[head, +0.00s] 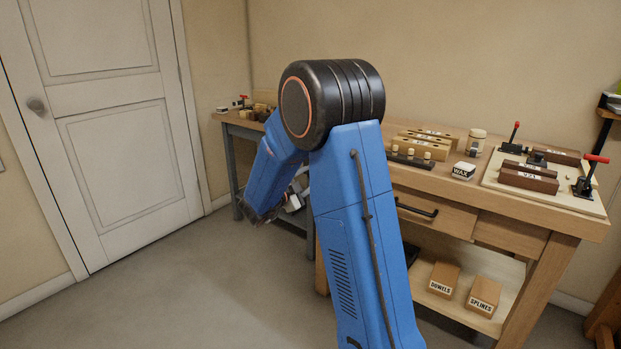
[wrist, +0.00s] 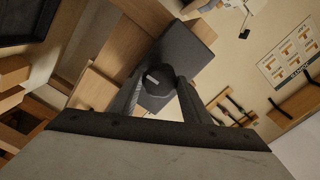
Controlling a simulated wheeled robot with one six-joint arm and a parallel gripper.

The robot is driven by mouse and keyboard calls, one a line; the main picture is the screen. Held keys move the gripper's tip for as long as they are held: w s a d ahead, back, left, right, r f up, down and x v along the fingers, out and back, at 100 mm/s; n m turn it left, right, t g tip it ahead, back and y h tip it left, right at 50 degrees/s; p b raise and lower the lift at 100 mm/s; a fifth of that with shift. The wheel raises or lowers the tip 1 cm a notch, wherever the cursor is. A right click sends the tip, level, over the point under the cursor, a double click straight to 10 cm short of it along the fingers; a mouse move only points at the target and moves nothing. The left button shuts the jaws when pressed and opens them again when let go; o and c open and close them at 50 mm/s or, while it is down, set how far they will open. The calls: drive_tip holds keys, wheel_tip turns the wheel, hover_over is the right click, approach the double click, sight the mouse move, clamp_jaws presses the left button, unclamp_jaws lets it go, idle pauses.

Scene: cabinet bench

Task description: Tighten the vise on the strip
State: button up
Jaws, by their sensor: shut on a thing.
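My gripper (wrist: 158,88) is shut on a dark round knob (wrist: 153,75) in the wrist view, with one finger on each side of it. Behind the knob is a dark grey block (wrist: 190,50), which looks like the vise's jaw. Pale wood lies beside and beyond the block, but I cannot tell whether any of it is the strip. In the head view my blue arm covers the vise area, and my gripper is mostly hidden behind the arm. The jaw gap does not show.
The wooden bench (head: 560,215) runs along the wall in the head view. It bears a wax block (head: 463,171), a jar (head: 476,141) and a board with red-handled clamps (head: 590,172). Boxes of dowels (head: 444,279) and splines (head: 484,296) sit on the lower shelf. The floor (head: 190,290) is clear.

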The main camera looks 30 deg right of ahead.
drive_tip(key=shift+f, duration=0.1)
drive_tip(key=m, duration=0.4)
drive_tip(key=o, duration=0.9)
drive_tip(key=shift+a, duration=0.1)
drive_tip(key=v, duration=0.6)
drive_tip(key=shift+s+a, duration=0.15)
drive_tip(key=shift+a, duration=0.2)
